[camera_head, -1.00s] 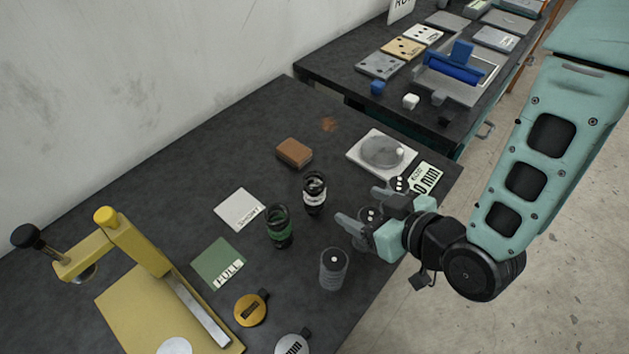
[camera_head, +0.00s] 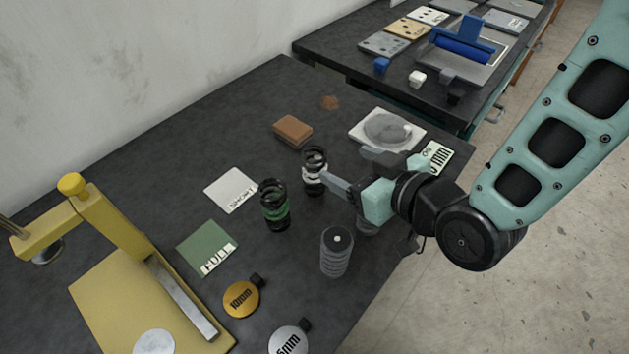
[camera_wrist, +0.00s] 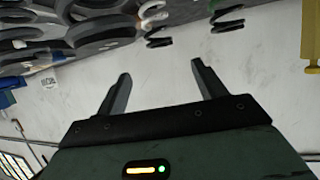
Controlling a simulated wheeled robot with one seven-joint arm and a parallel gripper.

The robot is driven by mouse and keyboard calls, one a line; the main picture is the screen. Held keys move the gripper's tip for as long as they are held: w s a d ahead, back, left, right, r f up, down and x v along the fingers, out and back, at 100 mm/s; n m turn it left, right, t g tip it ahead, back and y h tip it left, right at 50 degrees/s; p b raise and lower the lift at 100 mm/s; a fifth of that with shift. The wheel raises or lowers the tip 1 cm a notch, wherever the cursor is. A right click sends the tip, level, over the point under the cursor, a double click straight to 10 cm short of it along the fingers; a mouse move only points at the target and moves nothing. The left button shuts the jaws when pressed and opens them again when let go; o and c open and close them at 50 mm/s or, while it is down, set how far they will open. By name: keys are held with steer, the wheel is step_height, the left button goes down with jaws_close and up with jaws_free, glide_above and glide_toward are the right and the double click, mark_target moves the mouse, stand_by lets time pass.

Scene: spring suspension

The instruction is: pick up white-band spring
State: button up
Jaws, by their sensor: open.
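The white-band spring (camera_head: 314,177), black coils with a white band, stands upright on the dark table in the head view. My gripper (camera_head: 349,168) is open and empty just to its right, with the near fingertip close to the spring's right side. I cannot tell whether they touch. In the wrist view the white-band spring (camera_wrist: 153,14) shows at the top, between the lines of the two open fingers (camera_wrist: 161,68) and beyond their tips. The green-band spring (camera_head: 274,205) stands to its left and nearer in the head view.
A grey spring (camera_head: 337,252) stands in front of my gripper. A white plate with a round dish (camera_head: 388,128) lies behind it. A brown block (camera_head: 292,130), a white SHORT card (camera_head: 230,188), a green FULL card (camera_head: 206,246) and a yellow press (camera_head: 128,232) are leftward.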

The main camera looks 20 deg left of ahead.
mark_target(308, 150)
steer(key=shift+a+f+b, duration=0.25)
steer(key=shift+f+b, duration=0.05)
steer(key=shift+b, duration=1.3)
steer(key=p+x, duration=0.2)
steer(key=x, duration=0.5)
steer(key=shift+w+r, duration=0.1)
steer(key=shift+r, duration=0.05)
steer(key=shift+f+p+x, duration=0.25)
steer(key=shift+p+x, duration=0.8)
steer(key=shift+x, duration=1.7)
steer(key=c, duration=1.2)
